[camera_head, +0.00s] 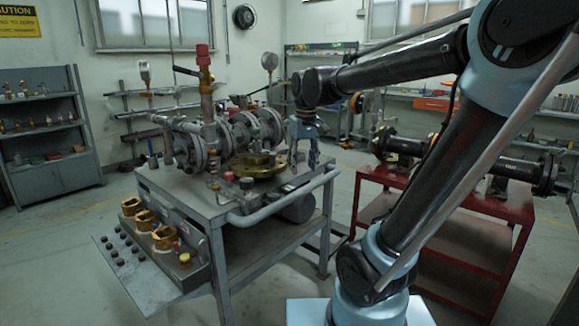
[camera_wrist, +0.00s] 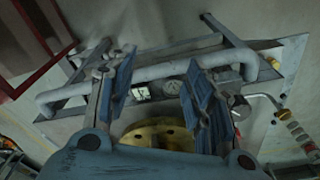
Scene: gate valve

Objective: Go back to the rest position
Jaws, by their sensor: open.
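My gripper (camera_head: 304,158) hangs from my arm above the right side of the grey valve workbench (camera_head: 185,185), pointing down. In the wrist view my gripper (camera_wrist: 160,95) shows two blue fingers spread apart with nothing between them. A round brass flange (camera_head: 254,163) lies on the bench just left of my gripper. It also shows in the wrist view as a yellow disc (camera_wrist: 158,132), partly hidden behind the gripper body. Grey flanged valve piping (camera_head: 215,135) with a red-topped stem (camera_head: 204,60) stands at the back of the bench.
A grey pipe rail (camera_head: 285,197) runs along the bench's right edge. A red table (camera_head: 440,200) with a black flanged pipe (camera_head: 470,165) stands to the right, behind my arm. A tray (camera_head: 150,250) with brass fittings juts from the bench front. Grey shelves (camera_head: 50,130) stand at the left.

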